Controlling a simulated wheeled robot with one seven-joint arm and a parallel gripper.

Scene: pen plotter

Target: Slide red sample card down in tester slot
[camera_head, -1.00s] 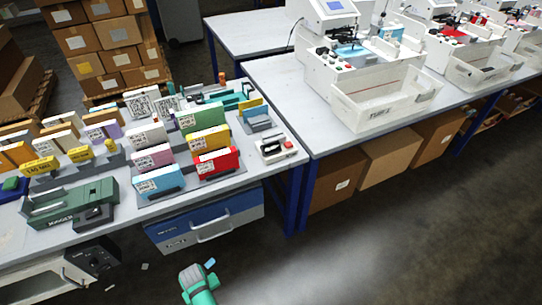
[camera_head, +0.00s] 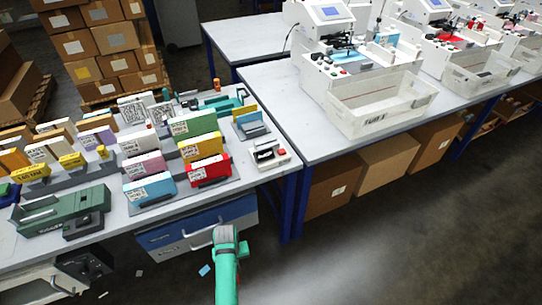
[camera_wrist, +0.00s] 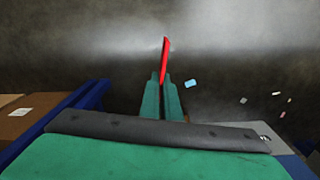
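The red sample card (camera_wrist: 166,58) shows thin and edge-on in the wrist view, standing up from between the two teal fingertips of my gripper (camera_wrist: 162,82). The gripper is shut on it, over the dark floor. In the head view, part of my teal arm (camera_head: 228,262) shows at the bottom, in front of the bench; the fingertips are not clear there. A small white device with a dark top and a red button (camera_head: 268,153) sits at the bench's right front corner. It may be the tester; its slot is too small to make out.
The left bench (camera_head: 130,220) holds several coloured boxes in grey racks and a green machine (camera_head: 62,212). Blue drawers (camera_head: 195,228) are below. A white bin (camera_head: 385,100) stands on the right bench. Floor in front is open, with a small blue card (camera_head: 204,270) on it.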

